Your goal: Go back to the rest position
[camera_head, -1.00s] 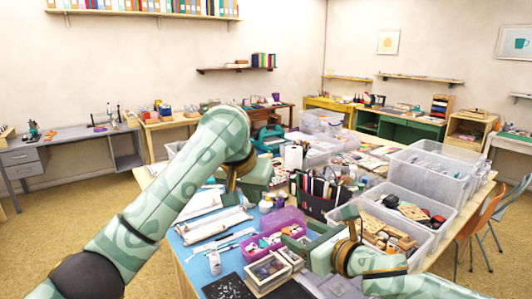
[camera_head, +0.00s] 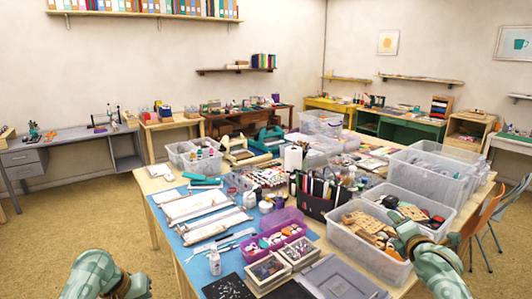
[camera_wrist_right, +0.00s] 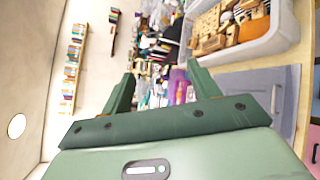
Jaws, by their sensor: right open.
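My left arm (camera_head: 95,272) is low at the bottom left in the head view, over the floor beside the table. Only the base of its gripper (camera_head: 139,287) shows, and its fingers cannot be made out. My right arm (camera_head: 430,262) is at the lower right, in front of the clear bin's right side. In the right wrist view my right gripper (camera_wrist_right: 163,90) is open, with its two green fingers apart and nothing between them. The bin with wooden stamps (camera_head: 366,226) shows beyond the fingers in that view too.
The table's blue mat (camera_head: 200,268) carries white rolls and tools. A purple tray (camera_head: 270,240), small compartment boxes (camera_head: 268,269) and a grey lid (camera_head: 335,280) lie near the front edge. Clear bins (camera_head: 425,178) stand at the right. Floor at the left (camera_head: 60,225) is free.

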